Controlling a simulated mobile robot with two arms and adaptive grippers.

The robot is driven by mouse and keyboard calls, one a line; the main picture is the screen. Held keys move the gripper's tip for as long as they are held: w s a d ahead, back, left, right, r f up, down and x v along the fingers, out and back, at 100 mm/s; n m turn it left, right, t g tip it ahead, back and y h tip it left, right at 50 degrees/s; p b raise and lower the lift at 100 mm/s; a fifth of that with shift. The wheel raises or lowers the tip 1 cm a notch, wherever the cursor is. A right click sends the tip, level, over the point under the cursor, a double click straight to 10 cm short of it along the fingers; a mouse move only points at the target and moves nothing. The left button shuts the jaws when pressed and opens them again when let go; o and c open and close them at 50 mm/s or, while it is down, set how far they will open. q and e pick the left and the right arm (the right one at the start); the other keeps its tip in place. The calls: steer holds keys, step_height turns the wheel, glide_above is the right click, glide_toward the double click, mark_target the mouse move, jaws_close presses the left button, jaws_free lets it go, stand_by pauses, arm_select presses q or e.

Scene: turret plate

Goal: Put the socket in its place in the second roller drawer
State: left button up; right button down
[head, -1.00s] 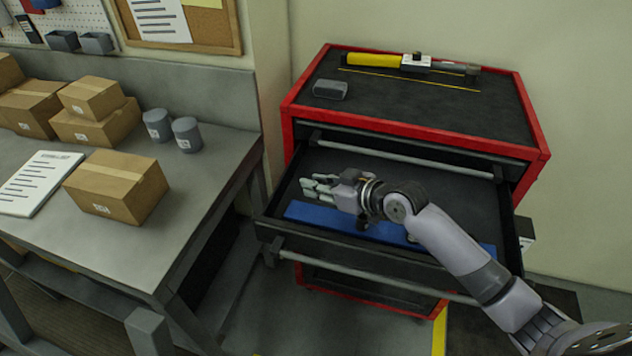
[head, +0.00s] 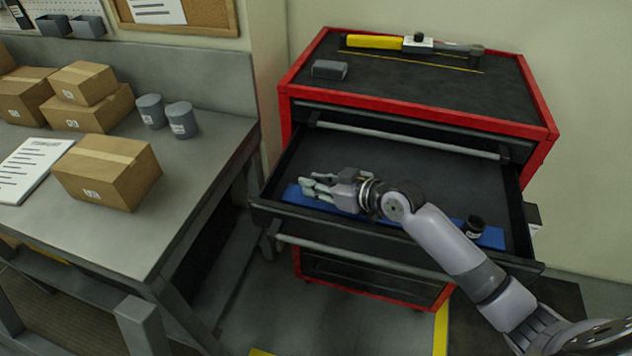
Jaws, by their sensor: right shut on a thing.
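The second drawer (head: 400,247) of the red roller cabinet is pulled out, with a blue strip (head: 290,197) along its front inside. My right gripper (head: 312,187) is inside the drawer outline, over the left part of the strip. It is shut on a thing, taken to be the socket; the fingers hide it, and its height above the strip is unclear. A short black cylinder (head: 474,226), like a socket, stands at the right part of the strip, beside my right forearm. My left gripper is not in view.
On the cabinet top (head: 430,85) lie a torque wrench with a yellow handle (head: 373,42) and a small grey block (head: 329,69). A workbench (head: 190,180) with boxes stands at the left. The drawer floor behind the strip looks clear.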

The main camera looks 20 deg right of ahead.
steer(key=shift+f+b, duration=0.45)
steer(key=shift+f, duration=0.15)
steer(key=c, duration=1.3)
jaws_free()
